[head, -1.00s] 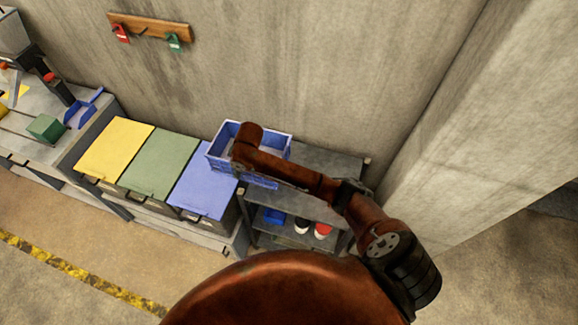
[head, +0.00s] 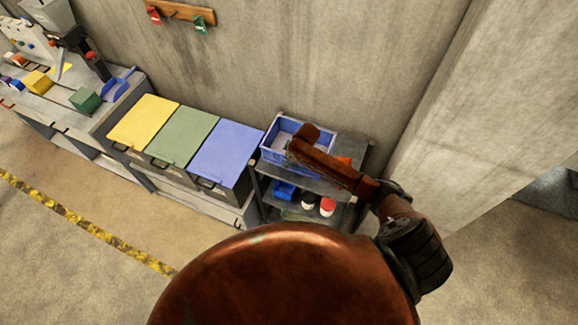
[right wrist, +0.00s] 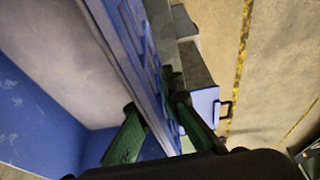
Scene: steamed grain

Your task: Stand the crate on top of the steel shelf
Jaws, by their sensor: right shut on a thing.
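The blue crate (head: 270,152) is upright over the left part of the steel shelf's top (head: 352,147), close to the wall. I cannot tell whether its base touches the top. My right gripper (right wrist: 160,112) is shut on the crate's wall; in the right wrist view, its green fingers lie on either side of the blue wall (right wrist: 135,50). The pale crate floor shows at left there. In the head view my right arm crosses over the crate and shelf and hides part of both. My left gripper is not in view.
Bins with yellow (head: 143,122), green (head: 184,136) and blue lids (head: 228,152) stand left of the shelf. The shelf's lower level holds a blue tray (head: 284,190) and jars with white and red lids (head: 327,206). A concrete pillar (head: 480,120) rises at right.

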